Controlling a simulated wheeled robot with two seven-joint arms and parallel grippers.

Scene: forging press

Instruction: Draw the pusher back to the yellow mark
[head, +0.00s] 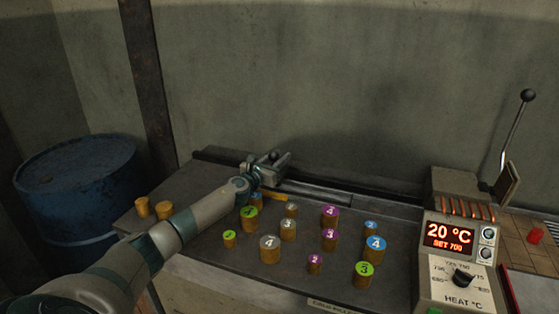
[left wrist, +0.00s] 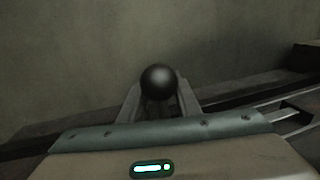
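The pusher's round black knob (left wrist: 158,82) stands between the two fingers of my left gripper (left wrist: 157,103) in the left wrist view. In the head view my left gripper (head: 273,164) is at the back of the grey table, by the rail, with the dark knob (head: 273,156) between its fingertips. Whether the fingers press on the knob or its stem is hidden. The rest of the pusher is hidden. My right gripper is out of view.
Several numbered cylinders (head: 270,249) stand on the table in front of the rail (head: 330,192). The heater box (head: 460,250) with a 20 °C display stands at the right, near a lever (head: 517,130). A blue barrel (head: 80,195) stands at the left.

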